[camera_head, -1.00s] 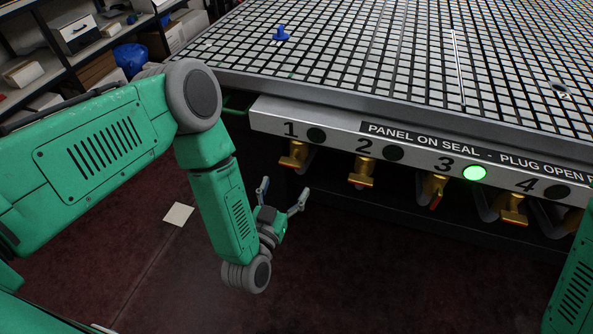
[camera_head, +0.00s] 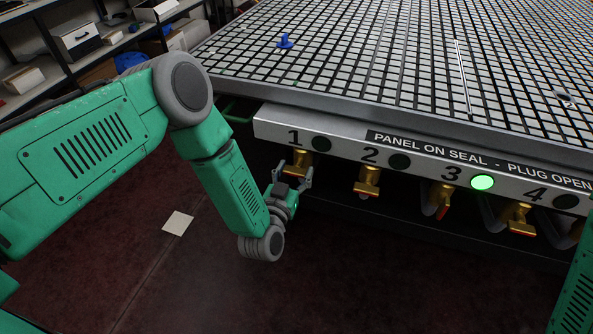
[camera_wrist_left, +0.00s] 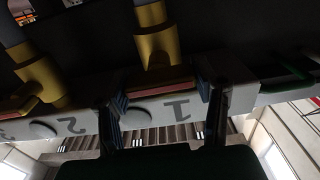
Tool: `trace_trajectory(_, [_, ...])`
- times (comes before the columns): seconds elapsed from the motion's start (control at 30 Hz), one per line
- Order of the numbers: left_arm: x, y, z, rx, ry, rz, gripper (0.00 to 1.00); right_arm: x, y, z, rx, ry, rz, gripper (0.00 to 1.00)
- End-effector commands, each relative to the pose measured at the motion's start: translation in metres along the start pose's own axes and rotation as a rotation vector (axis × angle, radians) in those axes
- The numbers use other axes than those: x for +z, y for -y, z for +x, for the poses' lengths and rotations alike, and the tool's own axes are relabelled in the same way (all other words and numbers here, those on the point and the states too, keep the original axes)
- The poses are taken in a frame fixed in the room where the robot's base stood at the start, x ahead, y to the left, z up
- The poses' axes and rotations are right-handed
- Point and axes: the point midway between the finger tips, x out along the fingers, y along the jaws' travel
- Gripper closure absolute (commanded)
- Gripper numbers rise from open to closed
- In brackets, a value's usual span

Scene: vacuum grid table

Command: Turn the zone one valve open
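The zone one valve (camera_head: 300,160) is a brass valve with a crosswise handle, under the number 1 on the table's front panel (camera_head: 262,128). The lamp (camera_head: 321,144) beside the 1 is dark. My left gripper (camera_head: 292,172) is open just in front of this valve. In the left wrist view, the valve's brass body (camera_wrist_left: 155,40) and red-edged handle (camera_wrist_left: 158,88) lie between the two spread fingers (camera_wrist_left: 163,105). I cannot tell whether either finger touches the handle. My right gripper is out of view; only a green part of my right arm shows at the right edge.
More brass valves hang under numbers 2 (camera_head: 367,181), 3 (camera_head: 442,200) and 4 (camera_head: 519,217). The lamp at 3 (camera_head: 482,182) glows green; its valve handle points differently. A blue plug (camera_head: 285,41) stands on the grid table (camera_head: 360,60). Shelves are at the back left.

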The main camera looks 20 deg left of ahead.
Motion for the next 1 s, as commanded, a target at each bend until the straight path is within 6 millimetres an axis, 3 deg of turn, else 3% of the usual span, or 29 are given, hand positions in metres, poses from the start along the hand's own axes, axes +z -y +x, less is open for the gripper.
trace_trajectory(0.53, [0.0011,-0.0012,-0.0010,-0.003,0.004,-0.045,0.76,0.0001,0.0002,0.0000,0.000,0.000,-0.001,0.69])
trace_trajectory(1.0, [0.0020,0.0003,-0.0011,-0.005,0.005,-0.407,0.76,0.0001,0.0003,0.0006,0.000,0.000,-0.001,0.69])
